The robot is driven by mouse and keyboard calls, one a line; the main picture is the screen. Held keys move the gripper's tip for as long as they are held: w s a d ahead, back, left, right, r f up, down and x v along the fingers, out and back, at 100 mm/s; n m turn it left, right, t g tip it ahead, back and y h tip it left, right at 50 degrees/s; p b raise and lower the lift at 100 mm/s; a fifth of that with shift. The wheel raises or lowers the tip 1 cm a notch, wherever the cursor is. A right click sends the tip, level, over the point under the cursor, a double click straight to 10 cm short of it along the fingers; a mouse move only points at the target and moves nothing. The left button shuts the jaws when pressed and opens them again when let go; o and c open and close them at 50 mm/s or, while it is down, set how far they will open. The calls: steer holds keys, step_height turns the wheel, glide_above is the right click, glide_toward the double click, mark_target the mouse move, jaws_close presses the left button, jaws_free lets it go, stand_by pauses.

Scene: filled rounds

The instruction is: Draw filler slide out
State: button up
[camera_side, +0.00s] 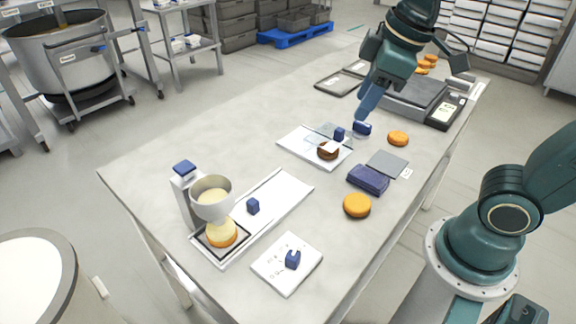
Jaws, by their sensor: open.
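The filler (211,197) stands at the left of the table, a steel hopper of pale cream on a white post with a blue cap. Below it lies a long white slide track (285,190) with a blue knob (253,206) on it. An orange round (222,234) with pale cream sits in a dark-edged square holder under the hopper. My gripper (362,116) is open at the far side of the table, pointing down, well away from the filler. Its blue finger is close above a blue block (362,128); I cannot tell whether they touch. The other finger is mostly hidden.
A white plate (290,150) with a clear cover and a brown round (328,151) lies mid-table. The back-left table is clear.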

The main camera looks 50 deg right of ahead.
steer(key=w+a+f+n+g, duration=0.25)
steer(key=w+a+n, duration=0.35)
steer(key=w, duration=0.3)
steer(key=n+g, duration=0.1)
steer(key=n, duration=0.5)
glide_above(252, 201)
step_height(252, 201, down, 8)
steer(key=shift+f, duration=0.1)
steer(key=shift+f, duration=0.15)
step_height(252, 201, down, 14)
steer(key=shift+r, duration=0.25)
jaws_close()
